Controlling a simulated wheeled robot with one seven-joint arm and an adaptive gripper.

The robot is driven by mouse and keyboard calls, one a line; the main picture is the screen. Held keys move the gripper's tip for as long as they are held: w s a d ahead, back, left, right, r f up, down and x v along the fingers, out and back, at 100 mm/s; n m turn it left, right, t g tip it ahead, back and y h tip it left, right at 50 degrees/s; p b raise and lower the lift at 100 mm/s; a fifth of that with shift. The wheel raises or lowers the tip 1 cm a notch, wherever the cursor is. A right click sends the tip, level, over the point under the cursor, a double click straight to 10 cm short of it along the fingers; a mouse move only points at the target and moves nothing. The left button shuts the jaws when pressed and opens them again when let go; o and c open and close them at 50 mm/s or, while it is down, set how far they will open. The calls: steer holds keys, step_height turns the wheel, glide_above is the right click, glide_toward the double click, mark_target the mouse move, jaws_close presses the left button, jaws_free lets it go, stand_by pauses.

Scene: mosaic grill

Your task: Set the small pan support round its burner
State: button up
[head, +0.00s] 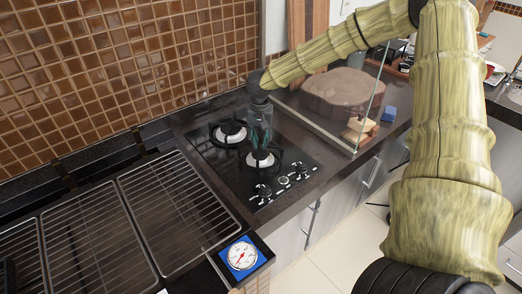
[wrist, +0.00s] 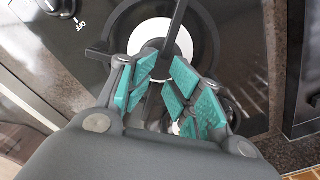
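The small pan support (wrist: 97,52) is black, with thin arms. In the wrist view it lies across the burner (wrist: 151,35) with the pale ring, and one arm runs between my fingers. In the head view my gripper (head: 261,140) points down over the nearer burner (head: 262,159). Whether the support rests flat on the hob or hangs just above it cannot be told, as my fingers hide part of it.
The black glass hob (head: 222,165) has a second burner (head: 230,132) behind and knobs (head: 264,191) at the front. Wire grill racks (head: 175,215) and a gauge (head: 242,256) lie at left and front. A glass panel (head: 325,125) stands on the right, with wooden blocks (head: 360,128) behind it.

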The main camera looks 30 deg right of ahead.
step_height(320, 180, up, 8)
steer(key=b, duration=0.1)
steer(key=shift+r+b, duration=0.15)
steer(key=shift+b, duration=0.15)
stand_by(0.5)
